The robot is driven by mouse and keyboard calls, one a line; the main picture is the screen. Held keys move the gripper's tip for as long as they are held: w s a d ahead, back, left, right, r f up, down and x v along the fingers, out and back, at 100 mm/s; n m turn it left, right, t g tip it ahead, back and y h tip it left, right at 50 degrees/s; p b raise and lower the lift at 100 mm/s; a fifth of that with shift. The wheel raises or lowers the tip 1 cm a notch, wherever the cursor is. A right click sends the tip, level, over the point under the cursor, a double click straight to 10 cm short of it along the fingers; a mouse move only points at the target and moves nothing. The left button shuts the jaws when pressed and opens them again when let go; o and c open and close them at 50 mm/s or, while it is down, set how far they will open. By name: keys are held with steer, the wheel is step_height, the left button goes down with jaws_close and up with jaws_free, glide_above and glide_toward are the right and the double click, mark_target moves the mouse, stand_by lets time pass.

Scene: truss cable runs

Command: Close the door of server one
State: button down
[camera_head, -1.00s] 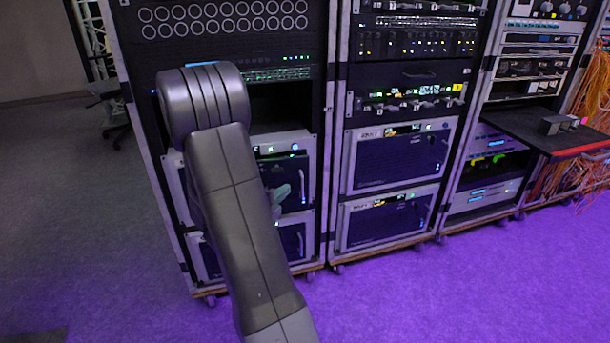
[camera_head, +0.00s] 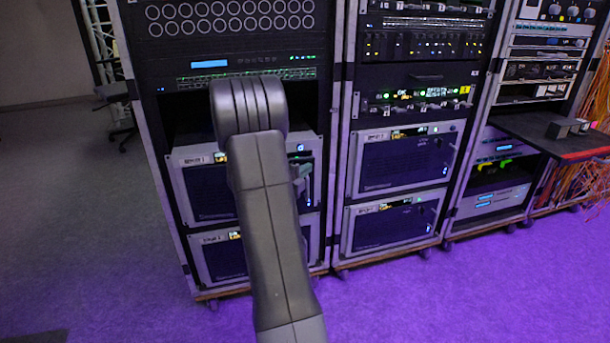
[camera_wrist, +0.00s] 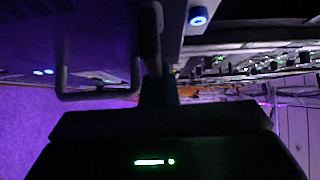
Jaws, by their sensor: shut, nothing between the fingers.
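The upper server (camera_head: 207,192) in the left rack, with a dark mesh front in a pale frame, is the likely server one; its label is too small to read surely. Its door looks flush with the frame, though my arm hides the middle. My gripper (camera_head: 301,178) is at the right part of this door, mostly hidden behind my arm. In the wrist view, my gripper (camera_wrist: 152,40) is shut and empty, close beside a U-shaped handle (camera_wrist: 98,95) and the door face (camera_wrist: 85,35). Whether it touches the door I cannot tell.
A similar server (camera_head: 220,260) sits below in the same rack. The middle rack holds two more mesh-fronted servers (camera_head: 402,162). A shelf (camera_head: 545,130) juts out from the right rack, with orange cables (camera_head: 560,185) beside it. The purple floor (camera_head: 450,290) in front is clear.

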mark_target(303, 161)
steer(key=shift+n+t+y, duration=0.4)
steer(key=shift+y, duration=0.1)
steer(key=w, duration=0.2)
steer(key=w+b, duration=0.1)
steer(key=w, duration=0.1)
steer(key=shift+w+a+f, duration=0.1)
steer(key=shift+a, duration=0.3)
steer(key=shift+w+a, duration=0.1)
steer(key=shift+w, duration=0.1)
steer(key=shift+w+r, duration=0.1)
steer(key=shift+r, duration=0.3)
steer(key=shift+b, duration=0.3)
